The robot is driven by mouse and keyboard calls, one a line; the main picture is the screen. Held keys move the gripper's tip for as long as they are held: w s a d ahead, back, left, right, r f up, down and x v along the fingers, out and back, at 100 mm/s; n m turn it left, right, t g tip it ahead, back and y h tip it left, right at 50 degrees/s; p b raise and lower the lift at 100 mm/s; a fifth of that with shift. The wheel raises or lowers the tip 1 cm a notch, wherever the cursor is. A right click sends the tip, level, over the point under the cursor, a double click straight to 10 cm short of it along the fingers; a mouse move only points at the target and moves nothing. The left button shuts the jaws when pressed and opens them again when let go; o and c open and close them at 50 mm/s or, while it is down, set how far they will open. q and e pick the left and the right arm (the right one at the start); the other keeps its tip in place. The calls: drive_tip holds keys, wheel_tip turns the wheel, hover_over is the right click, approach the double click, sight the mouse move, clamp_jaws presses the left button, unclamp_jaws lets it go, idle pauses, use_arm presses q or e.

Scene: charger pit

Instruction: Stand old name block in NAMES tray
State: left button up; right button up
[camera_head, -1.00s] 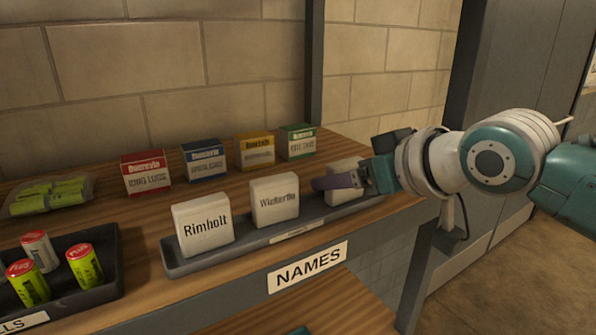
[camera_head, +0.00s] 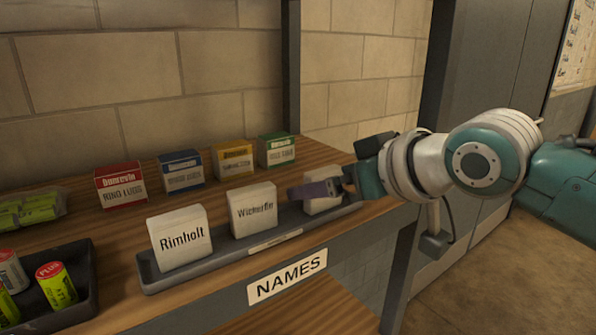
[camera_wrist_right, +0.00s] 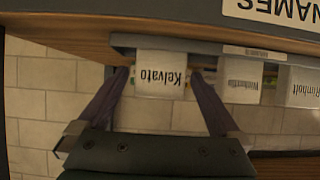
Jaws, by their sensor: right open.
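The NAMES tray (camera_head: 270,244) is a long dark tray at the shelf's front edge. Three white name blocks stand upright in it: Rimholt (camera_head: 181,238), one that looks like Wickerlin (camera_head: 253,209), and a third (camera_head: 322,205) at the right end. The right wrist view shows this third block, upside down in the picture, reading Kelvato (camera_wrist_right: 161,72). My right gripper (camera_wrist_right: 161,78) is open, its purple fingers on either side of the Kelvato block. In the head view my right gripper (camera_head: 316,190) partly covers that block. My left gripper is out of view.
Behind the tray stand red (camera_head: 121,185), blue (camera_head: 181,172), yellow (camera_head: 233,158) and green (camera_head: 277,149) boxes. A dark tray of batteries (camera_head: 92,268) lies at left, with a green pack (camera_head: 30,208) behind. A grey post (camera_head: 291,70) rises behind the shelf.

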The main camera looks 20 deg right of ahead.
drive_tip(key=b+v, duration=0.1)
drive_tip(key=v, duration=0.9)
drive_tip(key=s+f+m+g+h, duration=0.1)
drive_tip(key=s+f+g, duration=0.3)
drive_tip(key=s+f, duration=0.4)
drive_tip(key=s+f+m+g+h, duration=0.1)
drive_tip(key=s+f+g+h, duration=0.2)
drive_tip(key=s+f, duration=0.4)
drive_tip(key=s, duration=0.9)
drive_tip(key=shift+f+g, duration=0.4)
drive_tip(key=shift+w, duration=0.1)
